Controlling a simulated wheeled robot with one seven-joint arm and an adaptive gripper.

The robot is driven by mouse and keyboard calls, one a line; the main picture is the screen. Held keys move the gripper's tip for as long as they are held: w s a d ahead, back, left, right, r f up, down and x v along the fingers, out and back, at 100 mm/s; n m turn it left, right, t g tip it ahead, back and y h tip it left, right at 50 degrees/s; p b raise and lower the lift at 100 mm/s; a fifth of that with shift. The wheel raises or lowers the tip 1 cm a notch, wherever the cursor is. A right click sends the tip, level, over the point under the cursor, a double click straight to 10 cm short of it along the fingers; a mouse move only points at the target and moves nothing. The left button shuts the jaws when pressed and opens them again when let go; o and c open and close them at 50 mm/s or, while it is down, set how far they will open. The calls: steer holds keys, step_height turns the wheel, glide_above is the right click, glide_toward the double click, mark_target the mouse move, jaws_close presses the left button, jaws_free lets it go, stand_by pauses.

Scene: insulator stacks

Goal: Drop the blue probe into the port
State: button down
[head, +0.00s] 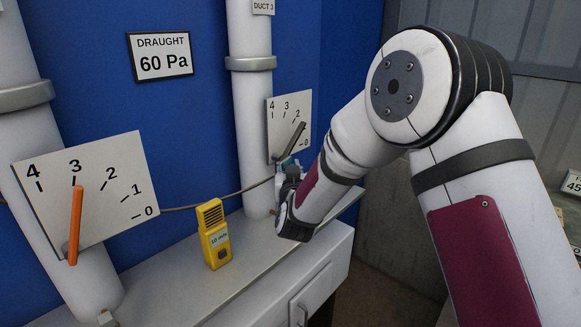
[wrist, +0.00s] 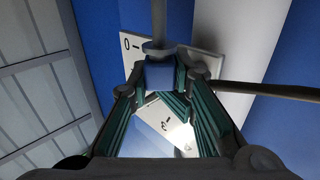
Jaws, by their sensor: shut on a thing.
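My gripper (head: 286,170) is at the dial plate on the right white duct. In the wrist view its green-lined fingers (wrist: 160,78) are closed on a blue block (wrist: 159,75), which I take to be the blue probe. A grey rod (wrist: 159,22) with a flange runs on from the block, away from the gripper. In the head view a dark grey bar (head: 293,139) crosses the right dial plate (head: 279,112); I cannot tell whether it is the rod or a pointer. I cannot make out the port in either view.
A yellow meter (head: 214,234) stands on the grey cabinet top (head: 170,292). A dial plate (head: 105,195) with an orange pointer (head: 75,222) is on the left duct. A dark cable (head: 240,191) runs across behind the meter towards my gripper. A draught sign (head: 160,54) hangs on the blue wall.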

steer(key=shift+f+b, duration=1)
steer(key=shift+f, duration=1.9)
steer(key=shift+f+b, duration=0.65)
steer(key=shift+f, duration=2.4)
steer(key=c, duration=1.4)
jaws_free()
steer(key=shift+s, duration=0.1)
steer(key=s+d, duration=0.1)
steer(key=s, duration=1.1)
steer(key=shift+d, duration=0.25)
